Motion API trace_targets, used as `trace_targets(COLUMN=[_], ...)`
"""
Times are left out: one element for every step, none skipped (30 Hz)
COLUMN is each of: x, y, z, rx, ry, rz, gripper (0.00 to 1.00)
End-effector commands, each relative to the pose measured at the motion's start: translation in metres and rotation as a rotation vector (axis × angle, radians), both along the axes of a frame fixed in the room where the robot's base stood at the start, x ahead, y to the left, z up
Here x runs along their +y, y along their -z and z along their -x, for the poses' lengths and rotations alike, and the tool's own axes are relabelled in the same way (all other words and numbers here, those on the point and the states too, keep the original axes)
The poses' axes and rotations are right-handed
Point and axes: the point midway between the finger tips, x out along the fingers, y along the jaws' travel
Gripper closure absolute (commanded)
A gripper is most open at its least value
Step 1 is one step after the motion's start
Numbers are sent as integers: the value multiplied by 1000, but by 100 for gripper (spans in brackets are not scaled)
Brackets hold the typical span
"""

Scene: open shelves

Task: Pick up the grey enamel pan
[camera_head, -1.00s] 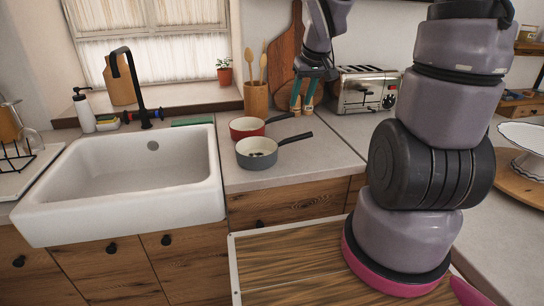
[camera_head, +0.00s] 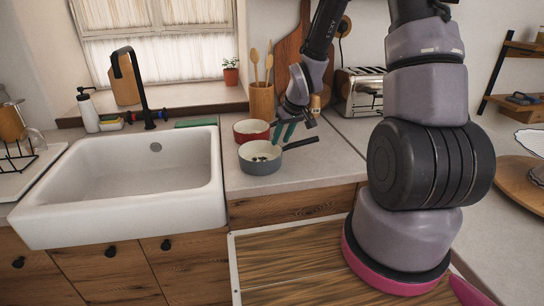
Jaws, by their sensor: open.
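The grey enamel pan (camera_head: 262,168) stands upright on the counter to the right of the sink. Its inside is white, with several small dark spots on the bottom. Its black handle (camera_head: 302,143) points right and slightly back. My gripper (camera_head: 283,132) is open and points down, its two teal fingers just behind and above the pan's right rim, near the base of the handle. I cannot tell whether the fingers touch the pan. Nothing is seen between them.
A red pan (camera_head: 250,130) stands close behind the grey pan. A wooden utensil holder (camera_head: 262,100) with spoons and a toaster (camera_head: 358,92) stand further back. The white sink (camera_head: 125,185) is at left. The counter right of the handle is clear.

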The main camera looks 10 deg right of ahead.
Motion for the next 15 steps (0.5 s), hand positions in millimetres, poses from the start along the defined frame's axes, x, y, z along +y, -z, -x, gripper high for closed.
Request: trace_targets(x=[2, 3, 5, 6, 7, 7, 8, 8, 9, 9, 9, 9, 9, 9, 9], y=[7, 11, 16, 20, 24, 29, 32, 34, 37, 39, 40, 40, 40, 40, 40], z=[-3, -6, -9, -12, -14, -16, -17, -18, -19, -20, -20, -20, -20, -20, -20], rx=[3, 4, 4, 4, 3, 4, 3, 3, 2, 2, 2, 1, 1, 1, 1], ry=[-1, -1, -2, -3, -2, -1, 0, -1, -1, -1, -1, 0, 0, 0, 0], rz=[-1, 0, 0, 0, 1, 0, 0, 0, 0, 0, 0, 0, 0, 0, 0], gripper=[59, 59, 59, 59, 59, 59, 59, 59, 59, 59, 59, 59, 59, 59, 59])
